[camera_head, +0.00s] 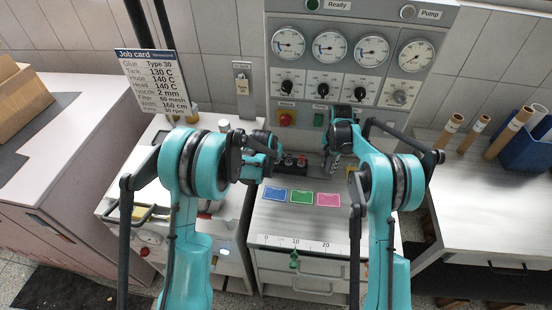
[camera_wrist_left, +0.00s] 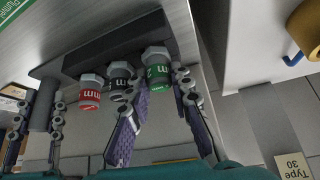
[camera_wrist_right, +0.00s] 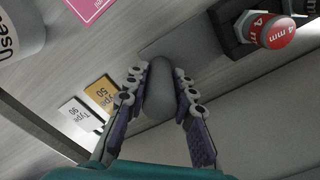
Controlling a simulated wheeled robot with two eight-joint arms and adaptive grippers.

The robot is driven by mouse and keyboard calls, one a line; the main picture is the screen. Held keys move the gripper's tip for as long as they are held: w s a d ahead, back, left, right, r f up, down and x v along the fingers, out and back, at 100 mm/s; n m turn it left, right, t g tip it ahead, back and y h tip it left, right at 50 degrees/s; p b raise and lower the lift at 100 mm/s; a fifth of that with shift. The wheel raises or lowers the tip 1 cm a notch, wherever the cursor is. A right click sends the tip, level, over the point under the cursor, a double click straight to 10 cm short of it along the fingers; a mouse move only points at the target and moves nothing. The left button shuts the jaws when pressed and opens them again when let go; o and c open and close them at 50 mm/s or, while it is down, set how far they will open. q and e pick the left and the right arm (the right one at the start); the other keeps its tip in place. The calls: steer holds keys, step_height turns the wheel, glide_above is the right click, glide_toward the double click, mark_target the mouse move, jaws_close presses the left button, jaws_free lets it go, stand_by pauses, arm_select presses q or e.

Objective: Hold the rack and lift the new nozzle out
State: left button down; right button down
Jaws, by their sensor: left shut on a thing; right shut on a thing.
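The dark nozzle rack (camera_head: 291,168) stands on the bench below the control panel. In the left wrist view it carries a red-banded nozzle (camera_wrist_left: 90,92), a black-banded nozzle (camera_wrist_left: 121,80) and a green-banded nozzle (camera_wrist_left: 157,70) in a row. My left gripper (camera_wrist_left: 160,95) is shut on the green nozzle, one finger on each side; its size marking is hard to read. My right gripper (camera_wrist_right: 160,85) is shut on the rack's grey rounded handle (camera_wrist_right: 158,98). The right wrist view also shows the red nozzle marked 4 mm (camera_wrist_right: 276,30). In the head view, my left gripper hides the green nozzle.
Blue (camera_head: 278,194), green (camera_head: 302,197) and pink (camera_head: 328,199) cards lie on the bench in front of the rack. The gauge panel (camera_head: 345,75) rises behind. A job card (camera_head: 150,80) reads nozzle 2 mm. Yellow (camera_wrist_right: 100,92) and white (camera_wrist_right: 78,115) type tags lie near my right gripper.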

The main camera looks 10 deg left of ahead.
arm_select(q)
step_height(320, 180, up, 14)
steer(key=shift+r, duration=0.25)
arm_select(e)
steer(key=c, duration=1.2)
jaws_free()
step_height(320, 180, up, 12)
